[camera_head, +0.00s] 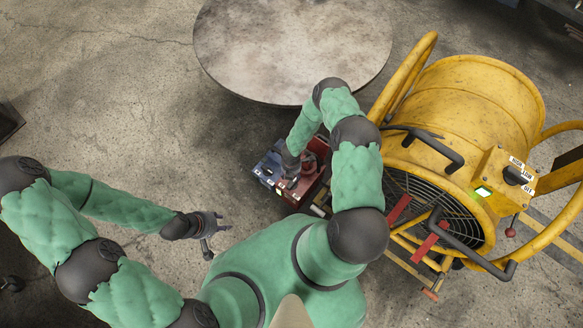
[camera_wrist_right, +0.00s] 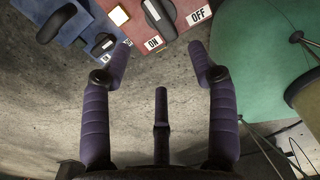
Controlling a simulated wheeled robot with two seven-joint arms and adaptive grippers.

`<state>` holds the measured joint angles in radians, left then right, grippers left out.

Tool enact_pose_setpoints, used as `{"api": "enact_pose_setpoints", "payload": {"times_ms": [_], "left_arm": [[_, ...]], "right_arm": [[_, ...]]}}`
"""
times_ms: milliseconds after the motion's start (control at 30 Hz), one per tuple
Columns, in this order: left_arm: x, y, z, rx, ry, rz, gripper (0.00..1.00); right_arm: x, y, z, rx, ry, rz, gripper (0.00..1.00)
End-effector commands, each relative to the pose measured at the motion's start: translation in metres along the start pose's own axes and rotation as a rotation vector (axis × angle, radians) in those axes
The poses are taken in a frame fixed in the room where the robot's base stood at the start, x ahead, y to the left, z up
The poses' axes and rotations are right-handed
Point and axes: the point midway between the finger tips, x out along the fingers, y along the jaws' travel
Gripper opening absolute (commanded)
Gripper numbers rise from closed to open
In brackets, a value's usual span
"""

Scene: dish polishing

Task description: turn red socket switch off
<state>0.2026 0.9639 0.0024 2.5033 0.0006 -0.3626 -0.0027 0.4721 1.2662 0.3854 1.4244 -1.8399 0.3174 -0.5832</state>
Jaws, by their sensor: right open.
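The red socket box (camera_head: 312,176) stands beside the blue socket box (camera_head: 270,167) on the floor, partly covered by my right arm. In the right wrist view the red box (camera_wrist_right: 179,37) carries a dark rotary switch (camera_wrist_right: 158,14) with ON and OFF labels below it and a pale, bright square (camera_wrist_right: 118,15) on its left. My left gripper (camera_head: 213,234) looks open and empty, over bare floor.
A large yellow fan (camera_head: 465,110) with a tubular frame and its own switch box stands on the right. A round table (camera_head: 290,40) is at the top. In the right wrist view the blue box (camera_wrist_right: 72,24) has dark switches.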

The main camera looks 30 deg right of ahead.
Motion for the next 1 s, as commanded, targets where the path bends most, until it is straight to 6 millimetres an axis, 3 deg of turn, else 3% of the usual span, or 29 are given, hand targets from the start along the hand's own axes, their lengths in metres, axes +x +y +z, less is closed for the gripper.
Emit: {"api": "enact_pose_setpoints", "payload": {"times_ms": [167,633,1000], "left_arm": [[0.006,-0.002,0.000,0.000,0.000,0.000,0.40],[0.041,-0.015,-0.002,0.000,0.000,0.000,0.40],[0.049,-0.017,-0.002,0.000,0.000,0.000,0.40]], "right_arm": [[0.016,0.000,0.004,-0.024,-0.013,0.002,0.59],[0.094,0.001,0.004,-0.021,-0.011,0.003,0.59],[0.110,0.002,0.005,-0.021,-0.012,0.004,0.59]]}}
